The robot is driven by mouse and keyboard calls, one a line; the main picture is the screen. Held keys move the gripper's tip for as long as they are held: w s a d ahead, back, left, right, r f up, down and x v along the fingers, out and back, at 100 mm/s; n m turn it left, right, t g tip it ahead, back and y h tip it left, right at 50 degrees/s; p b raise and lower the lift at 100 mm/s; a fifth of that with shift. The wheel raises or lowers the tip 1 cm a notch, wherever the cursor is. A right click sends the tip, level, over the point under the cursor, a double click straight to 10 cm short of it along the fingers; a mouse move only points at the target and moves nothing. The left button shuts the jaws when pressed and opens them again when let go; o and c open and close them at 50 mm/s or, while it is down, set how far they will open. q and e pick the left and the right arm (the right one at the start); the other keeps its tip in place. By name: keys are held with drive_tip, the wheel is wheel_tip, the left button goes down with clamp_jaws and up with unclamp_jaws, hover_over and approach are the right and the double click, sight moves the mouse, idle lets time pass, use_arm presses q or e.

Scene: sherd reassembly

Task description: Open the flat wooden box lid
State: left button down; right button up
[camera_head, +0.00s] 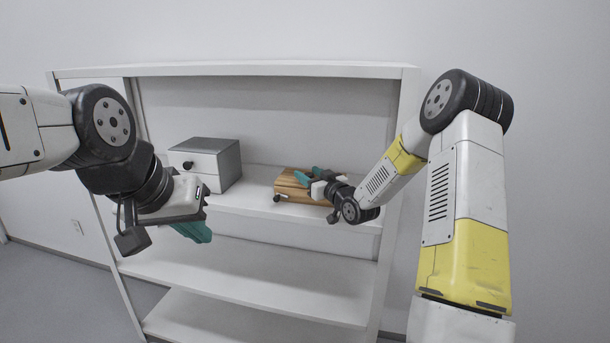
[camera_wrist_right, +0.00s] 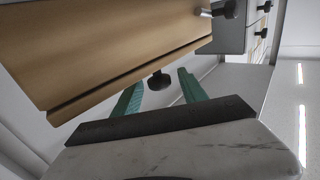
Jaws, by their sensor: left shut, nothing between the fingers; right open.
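The flat wooden box (camera_head: 291,181) lies on the upper shelf, partly hidden behind my right gripper (camera_head: 308,175). A dark knob (camera_head: 277,198) sticks out at its front left. In the right wrist view the box (camera_wrist_right: 110,45) fills the upper left, with a dark seam along its edge. One black knob (camera_wrist_right: 158,80) appears between my right gripper's teal fingertips; I cannot tell whether they touch it. Another knob (camera_wrist_right: 229,9) shows at the top. The right gripper is open. My left gripper (camera_head: 196,233) is shut and empty, in front of the shelf at the left.
A grey box with a white drawer front (camera_head: 200,163) and black knob stands left of the wooden box on the same shelf (camera_head: 245,203). Shelf space between them is clear. The lower shelves (camera_head: 250,281) look empty. The shelf unit's right upright (camera_head: 396,190) stands near my right arm.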

drive_tip(key=shift+w+a, duration=0.1)
clamp_jaws()
idle(1.4)
